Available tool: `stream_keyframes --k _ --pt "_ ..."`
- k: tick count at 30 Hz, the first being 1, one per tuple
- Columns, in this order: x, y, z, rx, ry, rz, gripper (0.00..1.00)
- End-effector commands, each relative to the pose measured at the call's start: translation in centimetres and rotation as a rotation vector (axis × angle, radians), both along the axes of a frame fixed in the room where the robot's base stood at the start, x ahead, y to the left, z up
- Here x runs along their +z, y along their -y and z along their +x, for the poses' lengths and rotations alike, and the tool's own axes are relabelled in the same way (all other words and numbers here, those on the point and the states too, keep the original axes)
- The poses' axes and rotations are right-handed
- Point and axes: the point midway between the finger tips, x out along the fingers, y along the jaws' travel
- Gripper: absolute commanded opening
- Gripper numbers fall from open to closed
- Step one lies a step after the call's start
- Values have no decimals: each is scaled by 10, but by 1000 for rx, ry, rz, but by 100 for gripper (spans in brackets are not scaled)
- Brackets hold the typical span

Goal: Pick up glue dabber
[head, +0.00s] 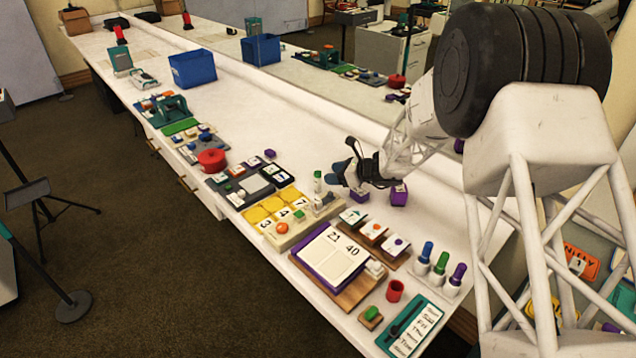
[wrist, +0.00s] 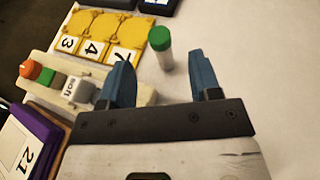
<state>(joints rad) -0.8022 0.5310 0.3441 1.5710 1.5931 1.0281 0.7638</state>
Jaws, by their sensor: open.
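A small white bottle with a green cap (head: 318,182), which looks like the glue dabber, stands upright on the white counter. In the wrist view the bottle (wrist: 161,47) is just beyond the fingertips, roughly midway between the two blue fingers and apart from both. My gripper (head: 338,174) is open and empty, low over the counter just right of the bottle. In the wrist view my gripper (wrist: 163,72) has a wide gap between its fingers.
A cream tray (head: 290,238) with an orange knob and yellow number tiles (head: 272,208) lie left of the bottle. A purple block (head: 399,194) sits near my gripper. Blue, green and purple capped bottles (head: 440,262) stand nearer the front. Open counter lies behind the bottle.

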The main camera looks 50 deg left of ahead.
Motion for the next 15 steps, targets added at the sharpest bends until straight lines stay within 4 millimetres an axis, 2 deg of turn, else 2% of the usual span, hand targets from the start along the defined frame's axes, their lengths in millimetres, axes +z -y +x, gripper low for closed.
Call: stream_keyframes --k 15 --pt "-4 -7 -3 -1 -5 0 57"
